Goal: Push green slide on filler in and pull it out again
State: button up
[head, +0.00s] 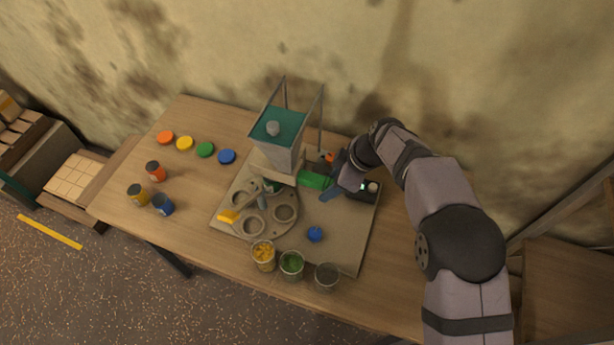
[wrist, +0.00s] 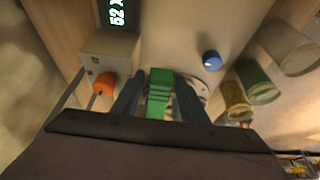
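The filler is a grey hopper (head: 275,155) with a teal top on a thin frame, above a base plate with a round holder. Its green slide (head: 315,180) sticks out to the right. My gripper (head: 332,185) is at the slide's outer end. In the wrist view the green slide (wrist: 158,92) lies between the two fingers of my gripper (wrist: 158,88). The fingers look spread, one on each side, with narrow gaps to the slide. The slide's inner end is hidden under the hopper.
Beside the slide are an orange knob (wrist: 103,84) and a lit display (wrist: 118,14). A blue knob (head: 315,234) and several jars (head: 291,265) are at the front. Coloured lids (head: 205,149) and small cans (head: 155,171) stand on the left.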

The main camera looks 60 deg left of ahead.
aim_at(314, 177)
jog(key=c, duration=0.7)
jog(key=shift+s+a, duration=0.1)
jog(key=shift+s, duration=0.05)
jog(key=shift+s+a+b, duration=0.3)
jog(key=shift+s+a, duration=1.6)
jog(key=shift+w+d+b, duration=0.15)
jog(key=shift+w+b, duration=0.1)
jog(key=shift+b, duration=0.1)
dwell(1.5)
jog(key=shift+w+d+b, duration=0.85)
jog(key=shift+w+d, duration=1.05)
jog(key=shift+d, duration=0.05)
